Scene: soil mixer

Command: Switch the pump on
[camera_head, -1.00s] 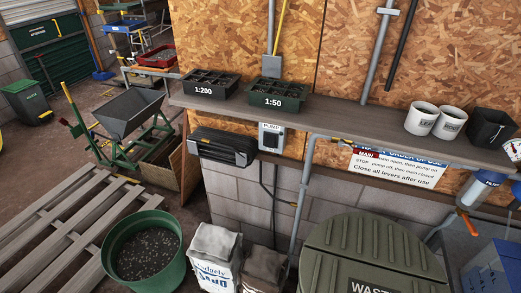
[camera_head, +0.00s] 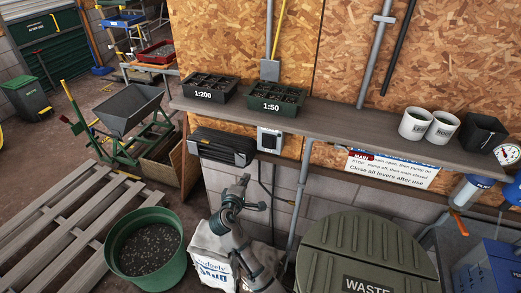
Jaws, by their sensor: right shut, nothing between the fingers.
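The pump switch box (camera_head: 269,140) is a small pale grey box with a dark front part, fixed to the wall just below the shelf. Its fine switch position is too small to tell. My right gripper (camera_head: 243,179) is shut and empty. It points up below and slightly left of the switch box, apart from it in the picture, in front of the block wall. My left gripper is not in view.
The shelf (camera_head: 340,121) runs above the box and holds two dark trays and white pots. A black case (camera_head: 222,146) hangs to the left. A grey pipe (camera_head: 300,190) runs down to the right. A sack (camera_head: 208,255), green tub (camera_head: 118,236) and waste bin (camera_head: 365,240) stand below.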

